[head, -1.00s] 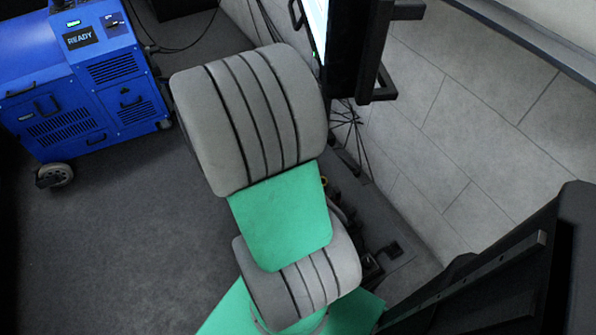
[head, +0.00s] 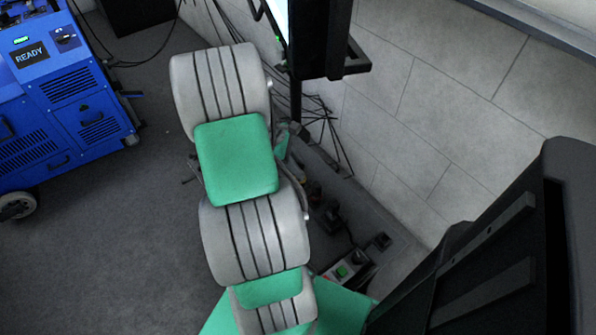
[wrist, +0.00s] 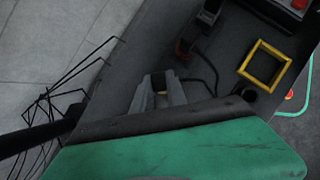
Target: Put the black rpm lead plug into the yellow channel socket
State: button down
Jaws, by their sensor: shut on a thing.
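In the wrist view, my gripper (wrist: 159,80) shows as two grey fingers close together, shut on a small dark thing (wrist: 159,87) between them. It is mostly hidden, but it looks like the black rpm lead plug. A dark cable (wrist: 207,72) curves close to the fingers on the right. The yellow channel socket (wrist: 257,83) appears as a square yellow frame around a dark opening, to the right of and apart from my gripper. In the head view my own arm covers much of the area, and I cannot make out the gripper or the plug.
Dark connectors (wrist: 187,48) stand beyond the fingers in the wrist view. Loose black wires (wrist: 55,97) lie at left. In the head view, a small box with a green button (head: 343,270) is by the wall, and a blue READY cabinet (head: 75,85) stands left. Grey floor between is clear.

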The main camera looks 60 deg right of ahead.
jog(key=shift+f, duration=0.45)
jog(key=shift+a+f, duration=0.1)
jog(key=shift+f, duration=0.35)
jog(key=c, duration=1.3)
grip_release()
jog(key=shift+c, duration=0.2)
jog(key=shift+r, duration=0.1)
